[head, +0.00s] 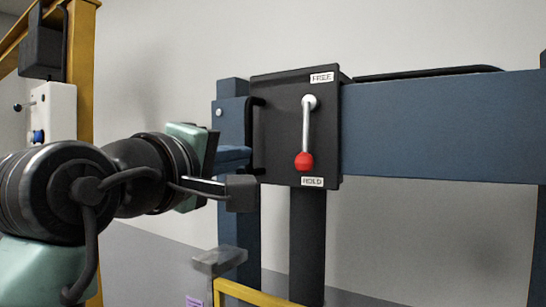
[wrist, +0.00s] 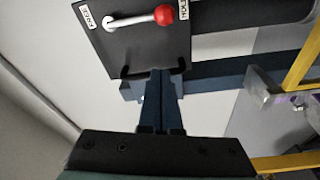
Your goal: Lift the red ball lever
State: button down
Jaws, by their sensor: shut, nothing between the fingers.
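The red ball (head: 304,161) sits at the lower end of a silver lever (head: 307,125) on a black panel (head: 280,120). The lever hangs down, with its ball just above the HOLD label (head: 312,182). The FREE label (head: 321,77) is above the pivot. In the wrist view the ball (wrist: 164,14) and lever (wrist: 130,20) appear at the top, beyond my fingertips. My gripper (head: 247,156) is shut and empty, left of the panel and apart from the ball. Its fingers (wrist: 159,75) show together in the wrist view.
A black handle (head: 254,135) runs down the panel's left edge, close to my fingertips; whether they touch is unclear. A blue beam (head: 440,125) extends right. A yellow rail (head: 255,294) and a grey block (head: 220,261) stand below. Open space lies in front of the panel.

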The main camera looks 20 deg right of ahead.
jog(key=p, duration=0.5)
send_near(279, 150)
jog(key=x, duration=0.5)
jog(key=shift+w+a+r, duration=0.15)
jog(key=shift+w+r, duration=0.05)
jog(key=shift+s+d+f, duration=0.2)
jog(key=shift+f, duration=0.05)
jog(key=shift+s+d+f+p, duration=0.2)
jog(key=shift+s+d+p, duration=0.2)
jog(key=shift+s, duration=0.3)
jog(key=shift+s+d+f+p, duration=0.25)
jog(key=shift+s+d+p, duration=0.15)
jog(key=shift+s, duration=0.35)
